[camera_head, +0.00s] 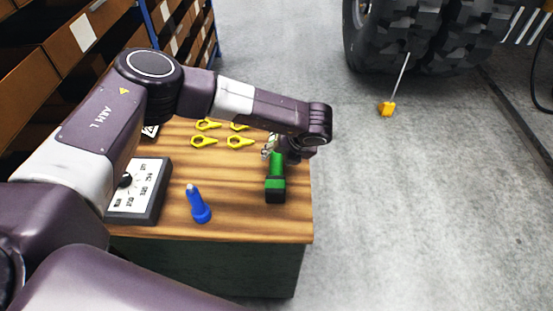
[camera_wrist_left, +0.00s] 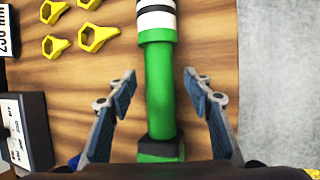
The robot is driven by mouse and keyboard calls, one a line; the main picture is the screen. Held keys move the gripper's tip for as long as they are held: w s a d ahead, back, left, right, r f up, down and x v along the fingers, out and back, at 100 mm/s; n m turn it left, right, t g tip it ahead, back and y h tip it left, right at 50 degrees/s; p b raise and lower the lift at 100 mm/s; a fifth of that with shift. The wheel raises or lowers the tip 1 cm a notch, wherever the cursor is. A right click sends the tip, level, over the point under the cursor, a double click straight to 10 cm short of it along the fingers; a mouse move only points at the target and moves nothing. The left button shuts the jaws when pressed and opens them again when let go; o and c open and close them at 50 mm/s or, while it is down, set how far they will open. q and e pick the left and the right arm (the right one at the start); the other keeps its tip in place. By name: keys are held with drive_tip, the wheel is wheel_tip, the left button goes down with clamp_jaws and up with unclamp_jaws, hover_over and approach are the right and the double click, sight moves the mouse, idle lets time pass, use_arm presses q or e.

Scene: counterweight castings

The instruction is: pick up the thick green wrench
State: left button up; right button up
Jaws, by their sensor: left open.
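The thick green wrench (camera_head: 275,185) lies on the wooden bench top near its right edge, with a black block at its near end. In the left wrist view the green wrench (camera_wrist_left: 160,95) runs up the middle, with white and black bands at its upper end. My left gripper (camera_head: 270,150) is over its far part. In the wrist view my left gripper (camera_wrist_left: 159,82) is open, one finger on each side of the green shaft, with a gap on both sides. The arm hides part of the wrench's far end in the head view. My right gripper is not in view.
Several yellow ring-shaped pieces (camera_head: 204,141) lie farther back. A grey box with a dial (camera_head: 150,205) sits at the left. The bench (camera_head: 245,228) ends just right of the wrench, with open floor beyond.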

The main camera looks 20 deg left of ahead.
use_arm(q)
drive_tip(key=shift+f+b, duration=0.2)
drive_tip(key=shift+b, duration=0.15)
drive_tip(key=shift+c, duration=0.5)
clamp_jaws()
drive_tip(key=shift+w+r, duration=0.1)
drive_tip(key=shift+r, duration=0.05)
